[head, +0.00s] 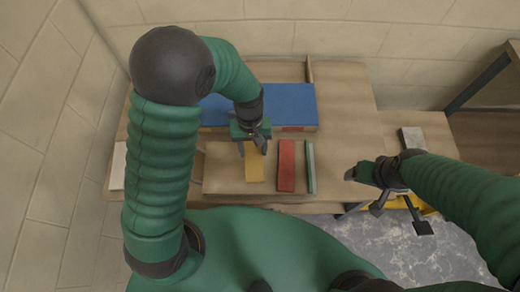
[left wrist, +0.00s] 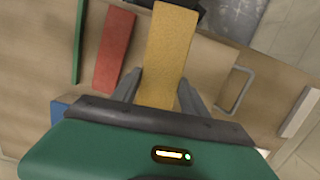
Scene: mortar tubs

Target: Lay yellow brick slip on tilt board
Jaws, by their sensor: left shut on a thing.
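The yellow brick slip (head: 255,168) is a flat, long bar. My left gripper (head: 252,147) is shut on its far end in the head view. In the left wrist view the yellow slip (left wrist: 170,45) runs between the two grey fingers (left wrist: 160,95). It appears over a light wooden board (head: 222,172), which looks like the tilt board; I cannot tell whether slip and board touch. A red slip (head: 286,165) and a thin green strip (head: 310,167) are to the right of the yellow slip. My right gripper (head: 400,217) is open, with its fingers apart and nothing between them.
A long blue block (head: 290,103) stands behind the board on the wooden table (head: 350,110). A pale block (head: 118,165) is at the left edge and a grey block (head: 412,139) at the right. Something yellow (head: 400,202) is below my right gripper. The table's back right is clear.

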